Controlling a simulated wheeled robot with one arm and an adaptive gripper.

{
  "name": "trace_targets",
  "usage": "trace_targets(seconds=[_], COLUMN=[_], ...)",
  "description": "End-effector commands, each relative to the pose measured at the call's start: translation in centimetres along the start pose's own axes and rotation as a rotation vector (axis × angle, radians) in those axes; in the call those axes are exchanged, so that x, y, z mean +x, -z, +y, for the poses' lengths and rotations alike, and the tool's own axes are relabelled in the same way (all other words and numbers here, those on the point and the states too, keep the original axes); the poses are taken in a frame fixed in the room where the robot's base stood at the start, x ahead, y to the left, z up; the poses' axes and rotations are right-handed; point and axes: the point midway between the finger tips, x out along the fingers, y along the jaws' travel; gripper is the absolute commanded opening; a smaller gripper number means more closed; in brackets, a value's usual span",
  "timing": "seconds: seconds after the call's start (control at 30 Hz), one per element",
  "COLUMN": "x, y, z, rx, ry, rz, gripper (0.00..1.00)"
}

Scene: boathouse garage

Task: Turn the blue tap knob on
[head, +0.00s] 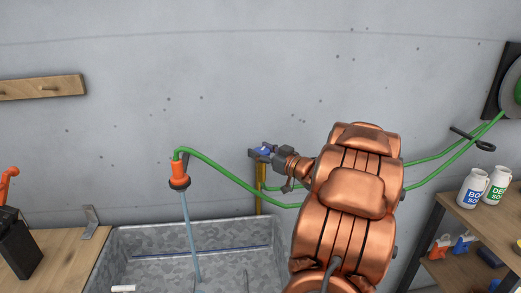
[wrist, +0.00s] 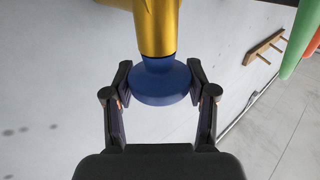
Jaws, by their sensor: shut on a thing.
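The blue tap knob (wrist: 160,86) sits at the end of a brass tap body (wrist: 157,25) in the wrist view. My gripper (wrist: 160,78) has one dark finger on each side of the knob and is shut on it. In the head view the knob (head: 264,150) shows small against the grey wall, at the top of a yellow pipe (head: 260,195). My copper arm reaches it from the right and hides part of the tap. A pale blue stream (head: 190,230) runs down from an orange hose nozzle (head: 179,173).
A galvanized trough (head: 125,238) stands below the tap and nozzle. A green hose (head: 225,175) passes behind my arm towards a reel (head: 512,90) at right. A wooden bench (head: 60,245) is at left, and shelves with white bottles (head: 473,188) are at right.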

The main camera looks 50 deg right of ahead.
Motion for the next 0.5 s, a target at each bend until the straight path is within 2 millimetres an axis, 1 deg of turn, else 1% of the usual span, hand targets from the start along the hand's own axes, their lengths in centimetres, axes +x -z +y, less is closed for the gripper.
trace_targets(seconds=[0.1, 0.13, 0.37, 0.5], x=[-0.02, -0.02, 0.02, 0.03], y=[0.16, 0.15, 0.05, 0.00], z=[0.06, 0.06, 0.00, -0.03], rx=[-0.002, -0.002, -0.002, -0.001], ry=[-0.002, -0.002, -0.001, 0.000], rz=[0.003, 0.003, 0.001, 0.000], gripper=[0.22, 0.57, 0.81, 0.82])
